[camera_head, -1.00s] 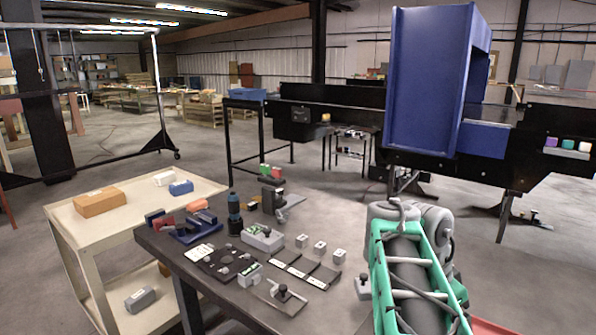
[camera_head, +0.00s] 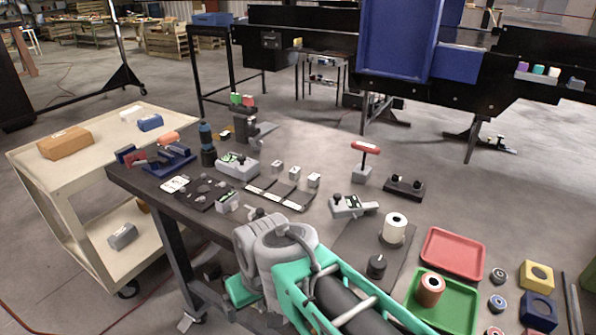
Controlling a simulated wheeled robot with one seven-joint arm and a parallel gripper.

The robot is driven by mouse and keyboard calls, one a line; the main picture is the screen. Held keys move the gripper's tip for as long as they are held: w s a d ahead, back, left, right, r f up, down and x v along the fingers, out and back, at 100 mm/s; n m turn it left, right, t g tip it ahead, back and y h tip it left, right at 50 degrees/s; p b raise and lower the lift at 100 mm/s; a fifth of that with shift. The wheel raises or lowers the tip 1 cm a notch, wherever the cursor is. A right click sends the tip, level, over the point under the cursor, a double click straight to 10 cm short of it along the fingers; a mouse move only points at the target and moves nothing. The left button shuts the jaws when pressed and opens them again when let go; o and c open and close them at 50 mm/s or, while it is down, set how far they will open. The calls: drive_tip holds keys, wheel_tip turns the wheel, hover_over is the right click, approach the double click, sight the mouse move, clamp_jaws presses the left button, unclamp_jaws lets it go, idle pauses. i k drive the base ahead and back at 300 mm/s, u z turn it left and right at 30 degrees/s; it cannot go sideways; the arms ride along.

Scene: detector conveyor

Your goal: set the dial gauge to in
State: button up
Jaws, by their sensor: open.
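I cannot tell for sure which thing is the dial gauge. Candidates on the dark bench (camera_head: 330,225) are a grey device with a small green-and-white face and black knob (camera_head: 346,207), a grey box with a green panel (camera_head: 237,167), and a smaller grey block with a green face (camera_head: 228,202). Any setting marks are too small to read. My grey and teal arm crosses the bench's front at the lower middle. My gripper is outside the picture.
A white roll (camera_head: 395,228) and a black knob (camera_head: 377,265) stand right of centre. A red tray (camera_head: 453,253) and a green tray (camera_head: 460,307) lie at the right. A red-handled T-shaped tool (camera_head: 366,150) stands behind. A cream cart (camera_head: 60,175) adjoins the left.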

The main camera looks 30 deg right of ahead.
sight(340, 207)
drive_tip(key=k, duration=0.5)
drive_tip(key=u, duration=0.5)
drive_tip(key=i, duration=1.55)
drive_tip(key=z, duration=0.5)
